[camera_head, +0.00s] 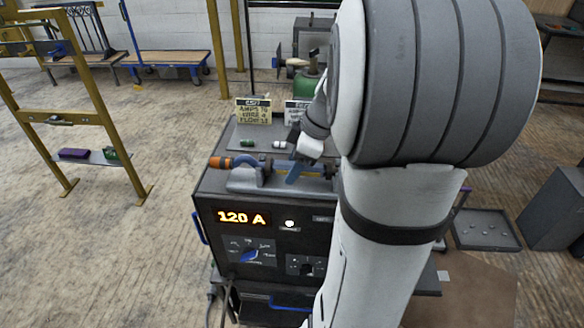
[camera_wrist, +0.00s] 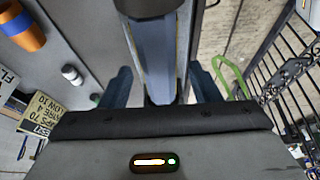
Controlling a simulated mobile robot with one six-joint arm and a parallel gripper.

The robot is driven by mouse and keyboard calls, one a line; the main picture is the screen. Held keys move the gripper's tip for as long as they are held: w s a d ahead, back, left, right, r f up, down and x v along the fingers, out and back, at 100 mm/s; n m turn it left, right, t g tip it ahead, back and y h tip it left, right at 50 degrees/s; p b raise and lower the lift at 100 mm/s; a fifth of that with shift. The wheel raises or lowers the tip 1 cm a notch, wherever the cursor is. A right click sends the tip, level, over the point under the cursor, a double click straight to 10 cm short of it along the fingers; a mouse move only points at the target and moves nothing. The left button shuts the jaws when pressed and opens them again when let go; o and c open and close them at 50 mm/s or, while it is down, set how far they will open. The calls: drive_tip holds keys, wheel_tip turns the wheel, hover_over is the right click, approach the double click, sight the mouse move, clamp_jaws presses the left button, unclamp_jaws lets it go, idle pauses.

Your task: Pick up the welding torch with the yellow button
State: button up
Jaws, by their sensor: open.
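In the head view, a torch-like tool with an orange end (camera_head: 220,162) and a dark blue body lies on a grey holder (camera_head: 245,182) on top of the welding machine. A yellowish part (camera_head: 318,170) shows to the right, partly hidden by my arm. My gripper (camera_head: 296,168) is over the machine top, close to these parts. In the wrist view, my gripper (camera_wrist: 160,84) is open, its dark blue fingers on either side of a grey-blue bar (camera_wrist: 155,50). I cannot tell if they touch it. I see no clear yellow button.
The black welding machine (camera_head: 225,264) shows 120 A. Small green (camera_head: 247,143) and white (camera_head: 279,144) cylinders and a paper sign (camera_head: 253,111) are on its top. A yellow frame (camera_head: 82,118) stands to the left, with open floor between. A grey tray (camera_head: 485,229) is at the right.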

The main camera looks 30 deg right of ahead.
drive_tip(key=shift+f+b, duration=0.25)
drive_tip(key=shift+b, duration=0.1)
drive_tip(key=shift+c, duration=0.5)
drive_tip(key=c, duration=1.1)
